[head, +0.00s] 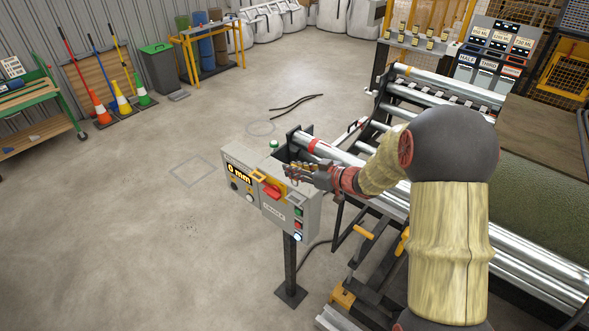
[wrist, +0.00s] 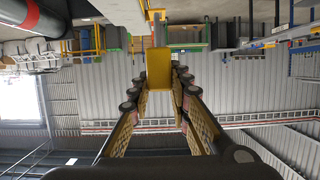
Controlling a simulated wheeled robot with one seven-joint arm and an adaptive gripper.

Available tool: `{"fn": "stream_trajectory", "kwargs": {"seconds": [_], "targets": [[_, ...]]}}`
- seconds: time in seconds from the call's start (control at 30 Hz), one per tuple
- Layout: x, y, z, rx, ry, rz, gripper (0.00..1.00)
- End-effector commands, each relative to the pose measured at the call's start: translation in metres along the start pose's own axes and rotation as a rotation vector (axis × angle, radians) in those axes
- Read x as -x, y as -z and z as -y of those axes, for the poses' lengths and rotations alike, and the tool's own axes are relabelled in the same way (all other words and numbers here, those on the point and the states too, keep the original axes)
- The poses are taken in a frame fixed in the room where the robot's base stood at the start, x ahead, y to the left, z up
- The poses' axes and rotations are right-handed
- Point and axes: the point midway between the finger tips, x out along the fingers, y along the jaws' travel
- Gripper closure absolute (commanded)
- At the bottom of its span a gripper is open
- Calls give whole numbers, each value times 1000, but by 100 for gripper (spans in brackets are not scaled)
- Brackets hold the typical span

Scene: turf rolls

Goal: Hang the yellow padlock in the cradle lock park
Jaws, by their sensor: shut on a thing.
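My gripper (head: 300,171) is at the top right of the grey control box in the head view, with its fingers pointing left. In the wrist view my gripper (wrist: 160,75) is shut on the yellow padlock (wrist: 160,63), whose block-shaped body sits between the two rows of finger pads. A narrow pale piece rises from the padlock at the top of that view; I cannot tell if it is the shackle alone. The control box (head: 243,191) has a yellow plate with a red handle (head: 271,190) below my gripper. The lock park cannot be made out clearly.
The control box stands on a dark post (head: 290,262). Shiny steel rollers (head: 430,95) and a frame lie to the right, close to my arm. The concrete floor (head: 120,220) to the left is clear.

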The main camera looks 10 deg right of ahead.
Motion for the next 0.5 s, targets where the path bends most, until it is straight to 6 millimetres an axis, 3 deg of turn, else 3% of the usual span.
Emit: {"fn": "stream_trajectory", "kwargs": {"seconds": [0.13, 0.5], "targets": [[1, 2, 0, -2, 1, 0, 100], [-11, -30, 0, -3, 1, -1, 100]]}}
